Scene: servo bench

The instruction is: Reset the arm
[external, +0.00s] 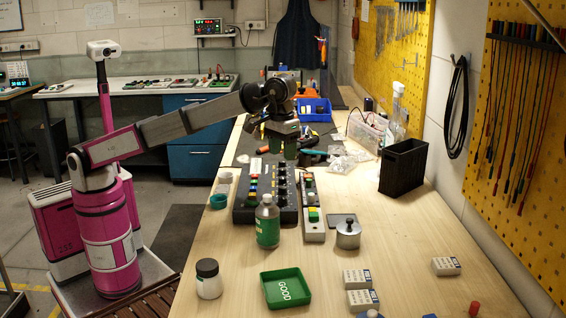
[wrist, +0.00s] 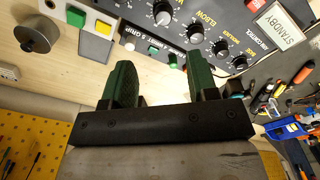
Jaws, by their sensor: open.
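The dark control box (external: 250,216) lies on the bench with rows of knobs and coloured parts on top. In the wrist view the control box (wrist: 215,12) shows labelled knobs, "ELBOW" among them, and a lit sign (wrist: 283,27) reading "STANDBY". To its right in the external view is a pale button strip (external: 314,234) with coloured buttons. In the wrist view a green button (wrist: 75,17) and a yellow button (wrist: 102,27) show. My gripper (external: 288,152) is above the far end of the box; its green fingers (wrist: 161,84) are apart, with nothing between them.
A green bottle (external: 267,225) stands before the box. A lidded metal pot (external: 348,236), a white jar (external: 208,280) and a green "GOOD" tray (external: 287,302) are nearer. A black bin (external: 403,168) stands right; a blue bin (external: 314,110) is behind.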

